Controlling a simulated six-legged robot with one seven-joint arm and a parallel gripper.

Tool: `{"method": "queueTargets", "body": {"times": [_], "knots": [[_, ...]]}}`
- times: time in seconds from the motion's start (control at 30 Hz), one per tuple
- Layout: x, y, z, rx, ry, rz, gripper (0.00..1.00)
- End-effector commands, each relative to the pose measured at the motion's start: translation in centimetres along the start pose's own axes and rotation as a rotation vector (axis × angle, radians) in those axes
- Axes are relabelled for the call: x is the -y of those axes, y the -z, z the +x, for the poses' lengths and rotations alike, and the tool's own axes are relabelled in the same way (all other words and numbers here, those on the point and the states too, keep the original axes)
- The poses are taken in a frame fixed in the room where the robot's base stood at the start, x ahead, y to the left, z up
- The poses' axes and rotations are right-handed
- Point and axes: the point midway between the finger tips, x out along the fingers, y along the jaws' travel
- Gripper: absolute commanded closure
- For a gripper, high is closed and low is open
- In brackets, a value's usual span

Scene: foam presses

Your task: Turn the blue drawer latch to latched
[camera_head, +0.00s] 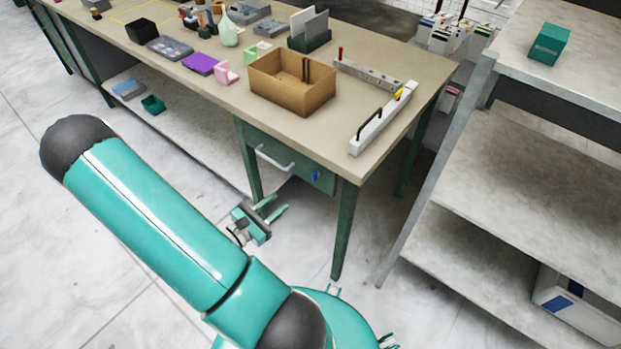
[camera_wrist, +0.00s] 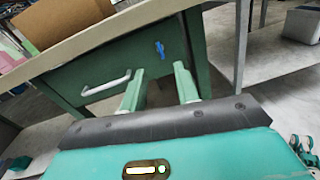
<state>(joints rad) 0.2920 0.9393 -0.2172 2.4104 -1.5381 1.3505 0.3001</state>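The blue drawer latch (camera_head: 315,175) sits on the right part of the green drawer front (camera_head: 290,163), under the table top. In the wrist view the latch (camera_wrist: 160,49) is a small blue piece, roughly upright with a slight tilt. Its exact setting is too small to tell. The drawer front has a white bar handle (camera_head: 274,158) left of the latch; the drawer looks closed. My gripper (camera_head: 275,209) is in front of and below the drawer, apart from the latch. In the wrist view its two green fingers (camera_wrist: 160,88) stand wide apart with nothing between them.
A cardboard box (camera_head: 292,88) and a white bar with a black handle (camera_head: 382,120) stand on the table top (camera_head: 340,118). A green table leg (camera_head: 345,230) is right of the drawer. A grey shelf unit (camera_head: 480,190) stands further right. The floor before the drawer is clear.

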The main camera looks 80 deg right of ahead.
Motion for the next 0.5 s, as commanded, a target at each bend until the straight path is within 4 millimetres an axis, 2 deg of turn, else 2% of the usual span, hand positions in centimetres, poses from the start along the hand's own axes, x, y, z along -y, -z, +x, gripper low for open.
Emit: {"method": "queueTargets", "body": {"times": [0.1,0.2,0.37,0.5], "knots": [[0.7,1.7,1.1,0.023,-0.059,-0.08,0.69],[0.8,2.3,1.6,0.03,-0.084,-0.108,0.69],[0.8,2.4,2.7,0.032,-0.089,-0.115,0.69],[0.7,2.3,4.9,0.032,-0.087,-0.114,0.69]]}}
